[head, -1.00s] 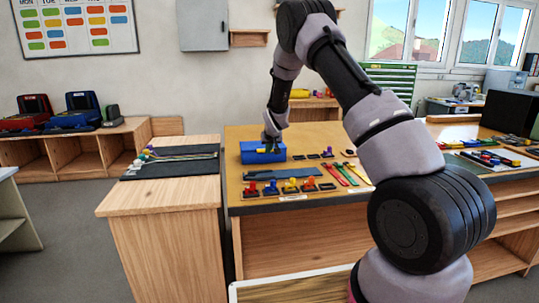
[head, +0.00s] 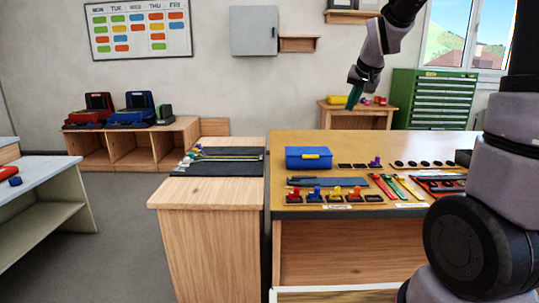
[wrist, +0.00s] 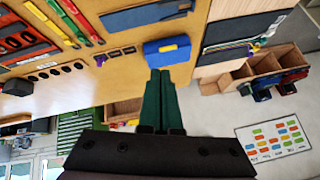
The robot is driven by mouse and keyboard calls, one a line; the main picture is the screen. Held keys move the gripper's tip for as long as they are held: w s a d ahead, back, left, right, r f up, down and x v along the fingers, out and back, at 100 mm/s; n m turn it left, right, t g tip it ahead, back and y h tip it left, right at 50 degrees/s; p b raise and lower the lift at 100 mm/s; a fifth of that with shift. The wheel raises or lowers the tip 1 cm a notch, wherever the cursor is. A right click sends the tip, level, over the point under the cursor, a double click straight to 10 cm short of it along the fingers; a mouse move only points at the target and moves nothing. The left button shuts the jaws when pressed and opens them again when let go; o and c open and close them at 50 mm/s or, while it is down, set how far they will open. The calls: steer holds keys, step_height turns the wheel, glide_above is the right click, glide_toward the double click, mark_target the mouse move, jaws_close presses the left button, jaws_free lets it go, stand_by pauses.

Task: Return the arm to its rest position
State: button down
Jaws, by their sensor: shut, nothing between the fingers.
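My gripper (head: 352,97) is raised in the air above the back of the wooden workbench (head: 430,143), clear of everything on it. In the wrist view its green fingers (wrist: 159,100) lie together with nothing between them. My arm reaches up along the right side of the head view, partly out of frame. A blue box with a yellow latch (head: 309,158) sits closed on the bench, below and left of the gripper. The same box shows in the wrist view (wrist: 167,50), just beyond the fingertips.
The bench holds a row of coloured clamps (head: 336,196), red and green strips (head: 395,187) and a dark flat tool (head: 314,182). A lower side cabinet (head: 206,194) stands left. A green drawer cabinet (head: 432,101) stands behind. The air around the gripper is free.

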steer(key=s+r, duration=0.2)
steer(key=s, duration=1.1)
steer(key=s+r+m+y, duration=0.1)
steer(key=s+r, duration=0.2)
steer(key=s, duration=1.1)
steer(key=shift+w+a, duration=0.1)
